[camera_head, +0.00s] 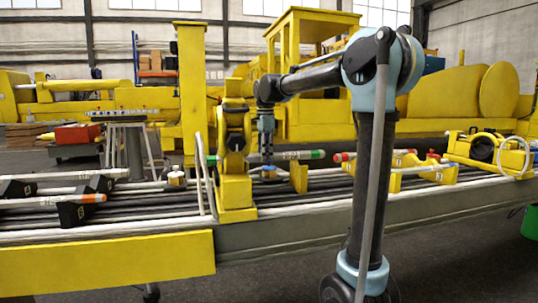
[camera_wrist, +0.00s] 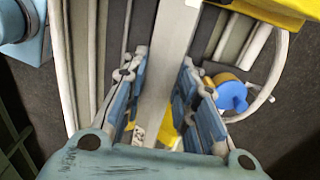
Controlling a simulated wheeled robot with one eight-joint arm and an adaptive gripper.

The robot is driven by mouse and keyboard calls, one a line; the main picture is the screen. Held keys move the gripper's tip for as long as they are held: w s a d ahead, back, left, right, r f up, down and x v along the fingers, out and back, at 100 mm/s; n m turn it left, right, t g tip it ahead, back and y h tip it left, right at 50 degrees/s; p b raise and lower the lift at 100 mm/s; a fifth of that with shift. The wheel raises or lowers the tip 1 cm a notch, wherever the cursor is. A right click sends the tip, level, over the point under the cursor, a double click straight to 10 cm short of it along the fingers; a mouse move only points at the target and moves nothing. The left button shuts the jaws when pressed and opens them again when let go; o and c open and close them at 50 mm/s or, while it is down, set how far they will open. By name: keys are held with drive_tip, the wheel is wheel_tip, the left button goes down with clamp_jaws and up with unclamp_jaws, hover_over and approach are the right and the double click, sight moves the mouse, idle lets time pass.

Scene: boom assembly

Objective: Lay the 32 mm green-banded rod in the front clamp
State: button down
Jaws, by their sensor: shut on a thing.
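The green-banded rod (camera_head: 295,156) is pale, with a green band near its right end, and lies level in the head view. My gripper (camera_head: 268,172) reaches straight down onto it. In the wrist view the pale rod (camera_wrist: 171,55) runs between the two blue-padded fingers of my gripper (camera_wrist: 161,120), which is shut on it. A yellow upright bracket (camera_head: 299,178) stands just right of my gripper, below the rod's banded end. I cannot tell whether rod and bracket touch. A tall yellow clamp-like unit (camera_head: 236,165) stands just left. Which one is the front clamp is not clear.
An orange-banded rod (camera_head: 50,200) lies on black blocks at left. A red-banded rod (camera_head: 345,156) and yellow supports (camera_head: 405,178) are at right. Long dark rails run along the bench (camera_head: 300,220). A blue-and-orange part (camera_wrist: 230,92) lies right of my fingers.

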drive_tip(key=shift+s, duration=0.25)
idle(0.7)
drive_tip(key=shift+f, duration=1.65)
drive_tip(key=c, duration=1.2)
unclamp_jaws()
